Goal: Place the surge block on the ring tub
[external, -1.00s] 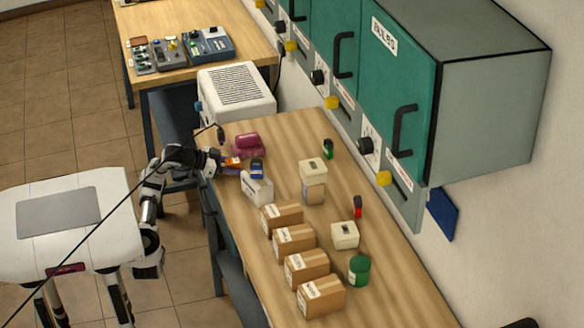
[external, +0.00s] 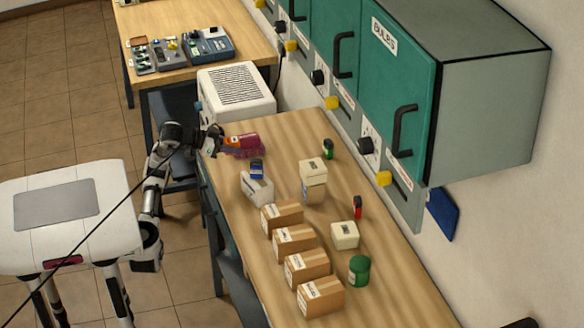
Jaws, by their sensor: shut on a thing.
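My gripper (external: 226,143) is at the far left end of the wooden bench. It is shut on a small orange-and-red block, which I take for the surge block (external: 245,139). The block is right over a low maroon container, which I take for the ring tub (external: 252,153). The block hides much of the tub's top. I cannot tell whether the block touches the tub or is just above it.
A white box (external: 260,192) with a blue item (external: 257,168) on it stands just in front of the tub. Several brown cartons (external: 295,240) line the bench's left edge. A white vented unit (external: 236,92) is behind. A green small container (external: 328,149) stands right.

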